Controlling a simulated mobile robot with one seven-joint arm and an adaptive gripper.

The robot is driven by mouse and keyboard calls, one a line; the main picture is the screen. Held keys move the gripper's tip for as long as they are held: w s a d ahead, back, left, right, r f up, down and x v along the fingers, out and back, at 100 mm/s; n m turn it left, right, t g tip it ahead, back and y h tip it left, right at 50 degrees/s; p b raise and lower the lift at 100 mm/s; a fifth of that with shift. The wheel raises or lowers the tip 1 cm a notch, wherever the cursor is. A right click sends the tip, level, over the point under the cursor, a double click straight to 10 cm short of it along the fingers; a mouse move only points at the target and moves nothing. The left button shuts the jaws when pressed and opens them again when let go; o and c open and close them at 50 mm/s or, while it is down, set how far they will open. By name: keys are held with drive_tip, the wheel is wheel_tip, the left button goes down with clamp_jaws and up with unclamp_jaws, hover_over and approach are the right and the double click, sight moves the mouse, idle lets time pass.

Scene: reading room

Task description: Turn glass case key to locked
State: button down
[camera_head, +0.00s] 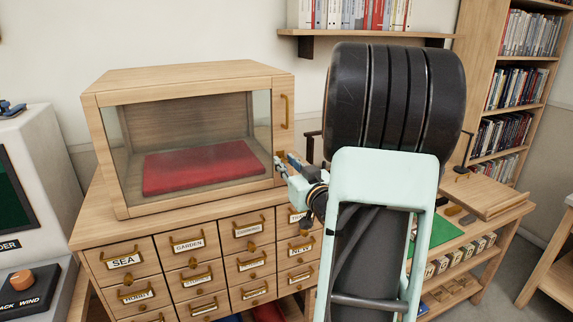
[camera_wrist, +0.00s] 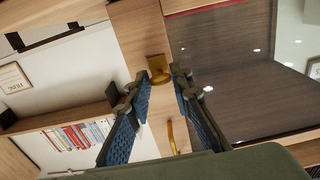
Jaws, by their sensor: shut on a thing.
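The glass case (camera_head: 188,78) is a wooden box with glass panes and a red cushion (camera_head: 205,166) inside. It stands on a wooden drawer cabinet. In the wrist view the brass key (camera_wrist: 158,68) sits in the wooden door frame, with the brass door handle (camera_wrist: 172,138) nearer the camera. My gripper (camera_head: 283,164) is at the case's right front post, below the handle (camera_head: 286,112). In the wrist view my gripper (camera_wrist: 158,84) has its blue-padded fingers either side of the key, shut on it. The key is mostly hidden in the head view.
Labelled drawers with brass pulls (camera_head: 187,245) lie below the case. A bookshelf (camera_head: 520,75) and a low shelf unit with a green mat (camera_head: 437,234) stand at right. A wall shelf with books (camera_head: 350,15) hangs above. My arm blocks much of the right side.

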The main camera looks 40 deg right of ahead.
idle(0.3)
drive_tip(key=c, duration=1.7)
unclamp_jaws()
drive_tip(key=v, duration=0.7)
drive_tip(key=shift+s, duration=0.3)
